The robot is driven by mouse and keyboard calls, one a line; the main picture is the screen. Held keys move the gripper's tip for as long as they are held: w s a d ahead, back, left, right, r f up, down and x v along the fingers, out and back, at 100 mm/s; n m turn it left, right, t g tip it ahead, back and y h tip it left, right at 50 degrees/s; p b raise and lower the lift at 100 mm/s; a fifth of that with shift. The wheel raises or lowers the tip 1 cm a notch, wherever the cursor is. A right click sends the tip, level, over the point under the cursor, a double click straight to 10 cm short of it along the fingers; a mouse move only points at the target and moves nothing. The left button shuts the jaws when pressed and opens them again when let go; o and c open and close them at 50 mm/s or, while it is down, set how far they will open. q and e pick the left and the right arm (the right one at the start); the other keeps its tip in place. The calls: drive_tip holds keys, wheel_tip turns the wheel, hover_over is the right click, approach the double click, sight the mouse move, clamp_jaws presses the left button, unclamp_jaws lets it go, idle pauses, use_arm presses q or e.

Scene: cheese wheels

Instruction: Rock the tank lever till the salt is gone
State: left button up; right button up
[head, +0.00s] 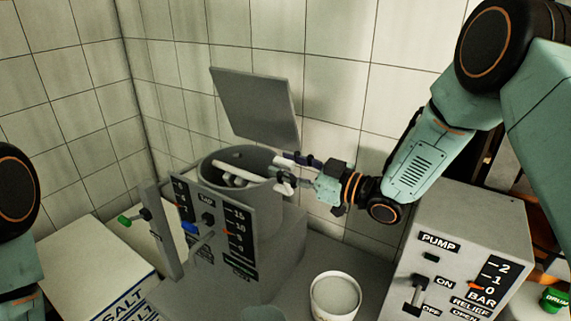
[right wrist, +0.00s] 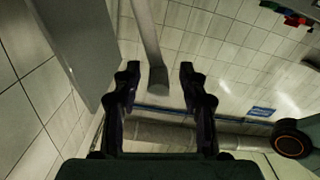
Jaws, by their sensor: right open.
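The grey tank (head: 283,225) stands at centre, with its round mouth open and a grey lid panel (head: 255,108) raised behind it. A pale bar, which looks like the tank lever (head: 235,173), crosses the mouth. My right gripper (head: 290,172) is at the right rim of the mouth, open. In the right wrist view a grey rod (right wrist: 148,40) comes down from the top, and its blunt end lies between my right gripper's (right wrist: 158,75) spread fingers. I cannot tell whether they touch it. Salt inside the tank is not visible. My left gripper is out of view.
A panel marked TAP (head: 215,225) fronts the tank, with a blue knob and a scale. A green-tipped handle (head: 125,220) sticks out at left. Salt sacks (head: 125,295) lie lower left. A white bucket (head: 335,295) and a pump box (head: 460,250) stand right.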

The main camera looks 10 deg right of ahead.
drive_tip(key=shift+s+d+r, duration=0.1)
drive_tip(key=shift+s+r, duration=0.15)
drive_tip(key=shift+s, duration=0.05)
drive_tip(key=shift+w+f, duration=0.15)
drive_tip(key=shift+w, duration=0.1)
drive_tip(key=shift+w+a+f, duration=0.2)
drive_tip(key=shift+w, duration=0.25)
drive_tip(key=shift+c, duration=2.1)
drive_tip(key=shift+s+d+r, duration=0.1)
drive_tip(key=shift+s+r, duration=0.1)
drive_tip(key=shift+s, duration=0.2)
drive_tip(key=shift+c, duration=1.4)
clamp_jaws()
drive_tip(key=shift+f, duration=0.1)
